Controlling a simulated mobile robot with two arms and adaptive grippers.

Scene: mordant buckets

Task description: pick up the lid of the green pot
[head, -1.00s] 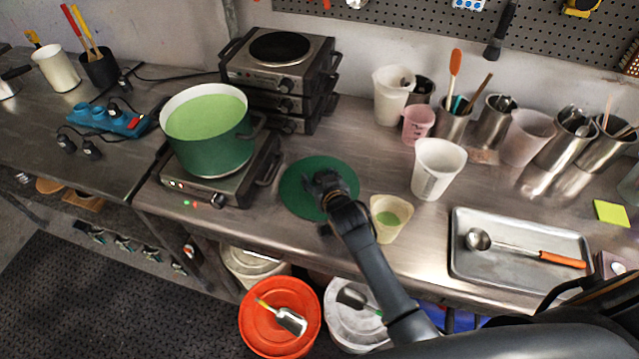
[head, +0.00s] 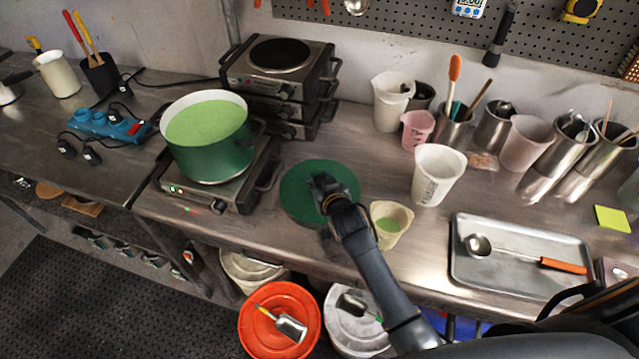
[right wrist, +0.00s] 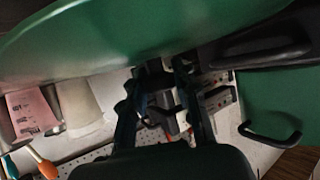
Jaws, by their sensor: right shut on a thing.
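The green pot (head: 215,158) stands uncovered on a hot plate at the left, with light green liquid inside. Its round dark green lid (head: 296,205) is to the right of the pot, over the steel bench near its front edge. My right gripper (head: 325,186) is over the middle of the lid and shut on it; the fingers hide the part they hold. In the right wrist view the lid (right wrist: 130,38) fills the top, with the gripper's fingers (right wrist: 165,105) against it. I cannot tell whether the lid is clear of the bench. My left gripper is not in view.
A small cup of green liquid (head: 391,226) stands close right of the lid. A white cup (head: 438,178) and several tool holders are behind. A metal tray (head: 470,272) with a ladle lies at the right. Stacked hot plates (head: 285,75) stand behind the pot.

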